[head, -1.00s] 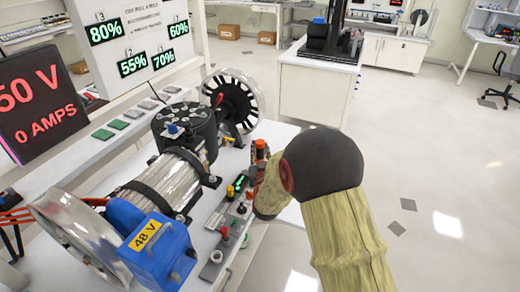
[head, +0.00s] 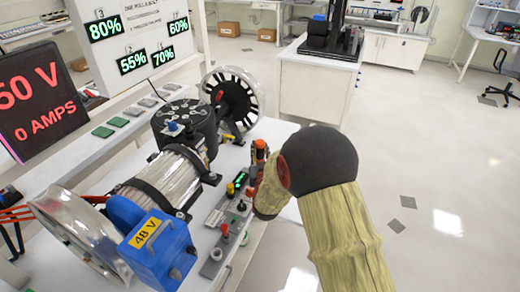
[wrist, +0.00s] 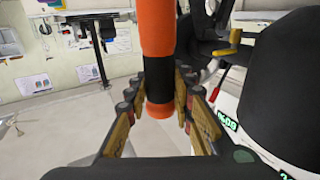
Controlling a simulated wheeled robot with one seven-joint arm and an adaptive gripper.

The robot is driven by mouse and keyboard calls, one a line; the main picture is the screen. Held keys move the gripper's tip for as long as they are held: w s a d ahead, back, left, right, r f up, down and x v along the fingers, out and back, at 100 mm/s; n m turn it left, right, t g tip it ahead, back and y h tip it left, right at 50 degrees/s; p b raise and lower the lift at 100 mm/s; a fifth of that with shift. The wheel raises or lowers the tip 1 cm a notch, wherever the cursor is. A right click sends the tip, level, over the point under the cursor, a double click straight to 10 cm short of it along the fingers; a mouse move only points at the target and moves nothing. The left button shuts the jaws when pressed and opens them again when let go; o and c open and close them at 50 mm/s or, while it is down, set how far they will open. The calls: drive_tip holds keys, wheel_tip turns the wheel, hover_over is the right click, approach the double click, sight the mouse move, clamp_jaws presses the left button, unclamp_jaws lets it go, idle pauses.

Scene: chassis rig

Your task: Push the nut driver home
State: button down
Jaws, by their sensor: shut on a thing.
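The nut driver shows in the wrist view as an upright orange and black handle (wrist: 155,40) with an orange end. My gripper (wrist: 158,97) has its fingers on both sides of the handle's lower black part and is shut on it. In the head view the orange handle (head: 260,149) stands at the right edge of the rig, just left of my forearm. My gripper (head: 256,172) is there, largely hidden behind my arm. The driver's far end and what it sits in are hidden.
A blue 48 V box (head: 158,248), a silver motor cylinder (head: 170,180) and a spoked wheel (head: 232,102) fill the rig. A control strip with knobs (head: 226,229) runs along its near edge. The floor (head: 440,180) at right is clear.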

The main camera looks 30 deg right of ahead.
idle(0.3)
drive_tip(key=c, duration=1.5)
unclamp_jaws()
drive_tip(key=shift+c, duration=0.2)
drive_tip(key=shift+o, duration=0.4)
drive_tip(key=shift+f, duration=0.15)
drive_tip(key=v, duration=1.2)
